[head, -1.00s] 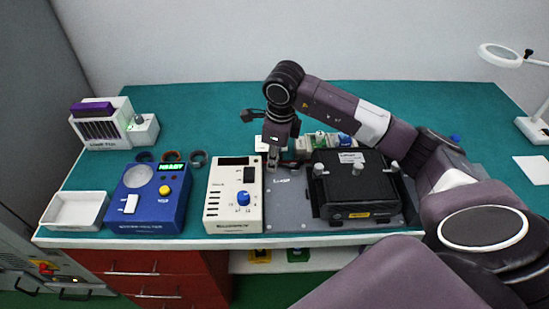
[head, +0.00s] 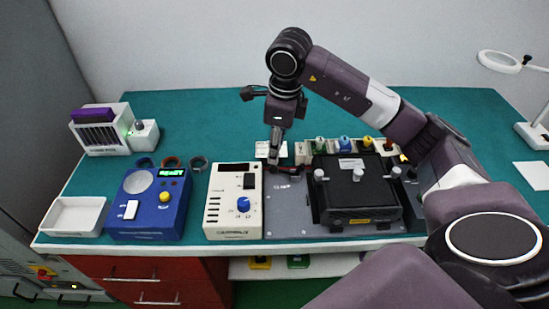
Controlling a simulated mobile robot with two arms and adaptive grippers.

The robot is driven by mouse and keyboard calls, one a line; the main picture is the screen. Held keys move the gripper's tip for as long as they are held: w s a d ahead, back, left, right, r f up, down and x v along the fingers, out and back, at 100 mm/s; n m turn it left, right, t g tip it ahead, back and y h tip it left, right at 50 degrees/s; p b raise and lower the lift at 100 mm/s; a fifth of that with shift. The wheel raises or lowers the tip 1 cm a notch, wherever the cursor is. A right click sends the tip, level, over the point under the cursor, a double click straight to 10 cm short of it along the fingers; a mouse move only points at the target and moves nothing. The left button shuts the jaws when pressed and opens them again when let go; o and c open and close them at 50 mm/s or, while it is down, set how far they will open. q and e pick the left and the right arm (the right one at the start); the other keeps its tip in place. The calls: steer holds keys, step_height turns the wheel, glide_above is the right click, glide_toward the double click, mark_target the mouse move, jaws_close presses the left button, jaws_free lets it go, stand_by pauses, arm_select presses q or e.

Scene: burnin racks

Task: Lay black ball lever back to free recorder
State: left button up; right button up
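The black recorder box (head: 358,200) sits on a grey plate (head: 288,215) at the table's front, with pale knobs along its rear top edge. A small dark lever-like part (head: 287,170) lies low at the plate's rear left corner, beside the recorder; I cannot clearly make out its ball. My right gripper (head: 274,152) points down just above and behind that part, seen narrow from the side. Its fingertips look close together, but whether they are open or shut is unclear. Nothing visible hangs from it. My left gripper is not in view.
Behind the recorder stands a row of coloured knobs (head: 344,143). Left of the plate are a cream control box (head: 232,215), a blue meter (head: 150,205) and a white tray (head: 73,216). A magnifier lamp (head: 500,62) stands at right. The rear green tabletop is mostly clear.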

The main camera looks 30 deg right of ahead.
steer(key=r, duration=0.3)
steer(key=shift+s+r, duration=0.3)
stand_by(0.3)
